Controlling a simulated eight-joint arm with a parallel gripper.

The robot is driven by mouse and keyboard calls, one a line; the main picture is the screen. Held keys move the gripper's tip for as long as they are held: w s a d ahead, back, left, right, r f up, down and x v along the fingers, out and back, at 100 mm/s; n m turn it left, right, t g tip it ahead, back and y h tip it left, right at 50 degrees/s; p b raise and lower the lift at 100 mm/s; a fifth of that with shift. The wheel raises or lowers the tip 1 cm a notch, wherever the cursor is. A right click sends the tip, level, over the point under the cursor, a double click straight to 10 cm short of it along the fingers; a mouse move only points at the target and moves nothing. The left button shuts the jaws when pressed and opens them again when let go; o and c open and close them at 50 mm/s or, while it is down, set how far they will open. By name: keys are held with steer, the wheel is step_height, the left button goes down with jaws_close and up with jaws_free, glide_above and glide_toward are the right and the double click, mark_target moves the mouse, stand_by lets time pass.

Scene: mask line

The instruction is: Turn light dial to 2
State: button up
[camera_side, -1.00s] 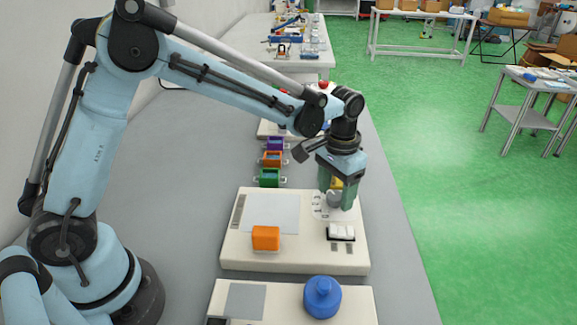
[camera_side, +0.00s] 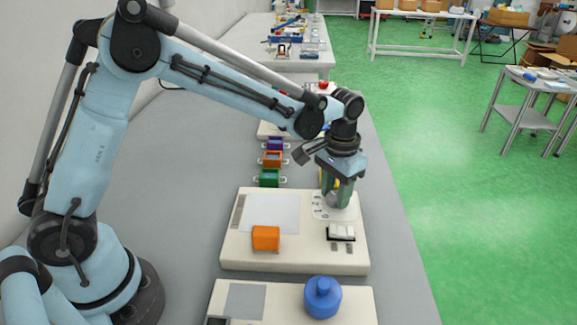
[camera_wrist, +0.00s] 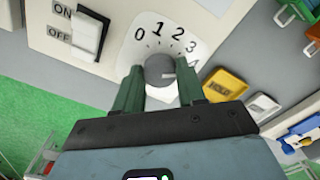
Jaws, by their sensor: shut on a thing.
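The light dial is a grey round knob (camera_wrist: 159,68) on a white plate (camera_wrist: 142,38) printed with numbers 0 to 4 in an arc. In the side view my gripper (camera_side: 338,194) reaches down onto the knob (camera_side: 333,200) at the right of the cream panel (camera_side: 292,258). The fingers partly hide the knob and plate.
A white ON/OFF switch (camera_wrist: 88,35) is beside the dial, also on the panel in the side view (camera_side: 341,232). An orange block (camera_side: 265,238) sits on the panel. A yellow HOLD container (camera_wrist: 226,84) stands nearby. A blue knob (camera_side: 322,297) is on the nearer panel.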

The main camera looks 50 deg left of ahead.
mark_target(334, 195)
steer(key=shift+n, duration=0.3)
steer(key=n, duration=0.5)
steer(key=shift+n, duration=0.3)
steer(key=n, duration=0.5)
steer(key=shift+n, duration=0.3)
steer(key=o, duration=1.1)
steer(key=shift+c, duration=0.2)
step_height(334, 195, up, 12)
steer(key=shift+r, duration=0.1)
